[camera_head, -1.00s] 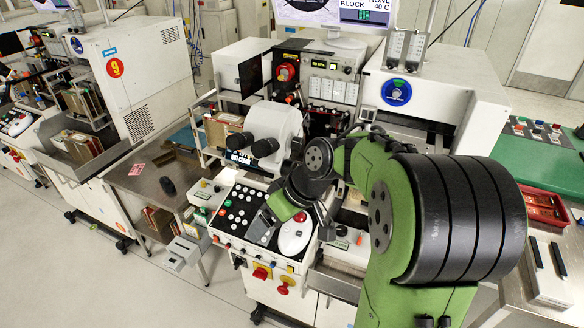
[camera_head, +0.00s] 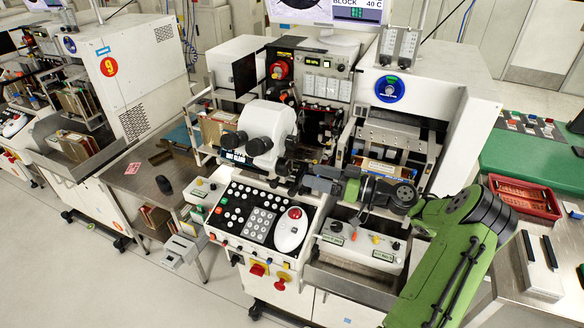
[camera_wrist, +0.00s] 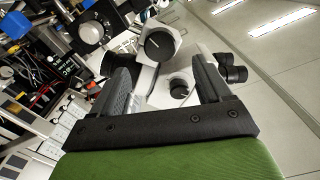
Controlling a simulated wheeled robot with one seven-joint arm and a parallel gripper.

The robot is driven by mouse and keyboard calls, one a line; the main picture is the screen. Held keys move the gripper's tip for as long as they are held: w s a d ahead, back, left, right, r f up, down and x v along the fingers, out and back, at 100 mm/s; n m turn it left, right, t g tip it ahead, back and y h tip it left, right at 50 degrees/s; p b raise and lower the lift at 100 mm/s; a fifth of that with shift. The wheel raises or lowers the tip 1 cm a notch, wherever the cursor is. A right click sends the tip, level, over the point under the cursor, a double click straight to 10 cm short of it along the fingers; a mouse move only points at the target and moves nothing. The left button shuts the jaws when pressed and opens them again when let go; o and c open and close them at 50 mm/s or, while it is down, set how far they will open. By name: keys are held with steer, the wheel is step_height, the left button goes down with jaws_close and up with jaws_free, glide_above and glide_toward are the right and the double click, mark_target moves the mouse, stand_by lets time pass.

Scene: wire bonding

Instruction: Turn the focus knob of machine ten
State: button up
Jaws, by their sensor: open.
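The machine in the middle, right of the one numbered 9, carries a white microscope head (camera_head: 268,125) with black eyepieces (camera_head: 248,143). In the wrist view, two dark round knobs show on the microscope's pale body: an upper knob (camera_wrist: 159,44) on a squarish block and a lower knob (camera_wrist: 179,88). I cannot tell which is the focus knob. My gripper (camera_wrist: 160,68) is open and empty. Its fingers point toward the microscope, with the lower knob in view between them; contact is not visible. In the head view my gripper (camera_head: 290,170) is beside the microscope's right side, where it hides the knobs.
A control panel (camera_head: 262,212) with buttons and a white mouse-like device (camera_head: 292,230) lies below the gripper. A pale box (camera_head: 360,244) with small knobs is below my arm. A red tray (camera_head: 524,197) stands right. Front floor is clear.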

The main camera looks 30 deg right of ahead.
mark_target(288, 168)
steer(key=x, duration=0.7)
steer(key=shift+w+a+p, duration=0.15)
steer(key=shift+w+p, duration=0.1)
steer(key=shift+p, duration=0.1)
steer(key=shift+c, duration=0.2)
steer(key=c, duration=1)
steer(key=shift+m, duration=0.3)
